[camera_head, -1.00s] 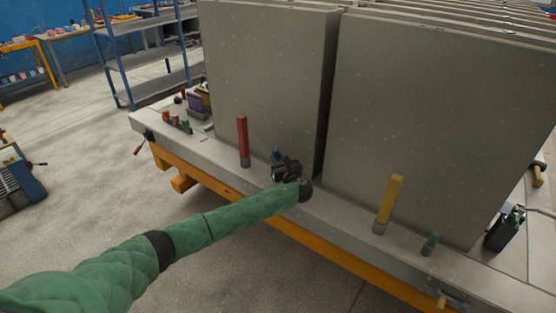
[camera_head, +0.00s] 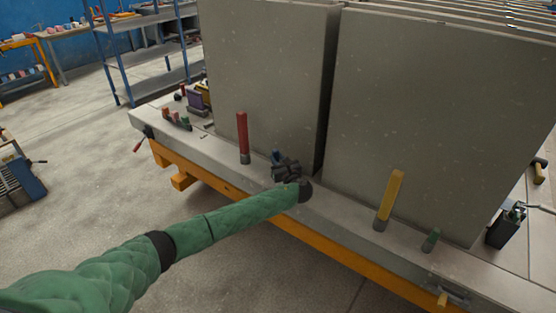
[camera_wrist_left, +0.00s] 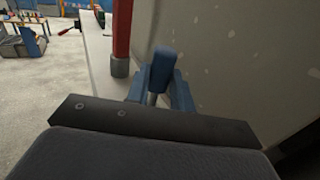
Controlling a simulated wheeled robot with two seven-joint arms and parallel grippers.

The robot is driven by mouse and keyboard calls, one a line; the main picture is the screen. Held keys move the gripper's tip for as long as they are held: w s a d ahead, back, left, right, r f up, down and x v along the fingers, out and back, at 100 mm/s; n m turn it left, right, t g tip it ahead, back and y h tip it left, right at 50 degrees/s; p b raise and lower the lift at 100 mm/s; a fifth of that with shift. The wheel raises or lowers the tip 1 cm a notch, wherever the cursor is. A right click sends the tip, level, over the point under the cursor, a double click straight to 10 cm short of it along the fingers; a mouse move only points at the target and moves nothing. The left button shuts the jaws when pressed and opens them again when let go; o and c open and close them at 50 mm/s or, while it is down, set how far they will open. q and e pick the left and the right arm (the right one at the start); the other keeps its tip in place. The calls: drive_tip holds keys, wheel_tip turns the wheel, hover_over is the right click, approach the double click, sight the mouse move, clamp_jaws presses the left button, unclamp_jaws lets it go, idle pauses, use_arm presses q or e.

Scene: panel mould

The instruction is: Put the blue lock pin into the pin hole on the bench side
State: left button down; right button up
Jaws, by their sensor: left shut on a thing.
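The blue lock pin (camera_wrist_left: 163,68) shows in the left wrist view as a blue head on a grey metal shank, upright between the blue fingers. In the head view a bit of blue (camera_head: 276,156) shows at the gripper, by the foot of the left grey panel. My left gripper (camera_head: 285,167) is shut on the pin; its fingers also show in the left wrist view (camera_wrist_left: 160,92). The pin's lower end is hidden, so I cannot tell whether it is in a hole. The pin hole is not visible. My right gripper is not in view.
A red post (camera_head: 243,136) stands left of the gripper on the bench edge (camera_head: 334,214). Tall grey panels (camera_head: 430,110) rise close behind.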

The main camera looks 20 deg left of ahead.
use_arm(q)
drive_tip(key=shift+f+b, duration=0.8)
drive_tip(key=shift+f, duration=0.9)
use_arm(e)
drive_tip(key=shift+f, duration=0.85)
use_arm(q)
drive_tip(key=c, duration=1.1)
unclamp_jaws()
drive_tip(key=shift+c, duration=0.2)
drive_tip(key=b+v, duration=0.2)
drive_tip(key=v, duration=0.4)
drive_tip(key=shift+s+d+f, duration=0.2)
drive_tip(key=shift+s+d+r+b, duration=0.15)
drive_tip(key=shift+s+d+b, duration=0.2)
drive_tip(key=shift+s, duration=0.15)
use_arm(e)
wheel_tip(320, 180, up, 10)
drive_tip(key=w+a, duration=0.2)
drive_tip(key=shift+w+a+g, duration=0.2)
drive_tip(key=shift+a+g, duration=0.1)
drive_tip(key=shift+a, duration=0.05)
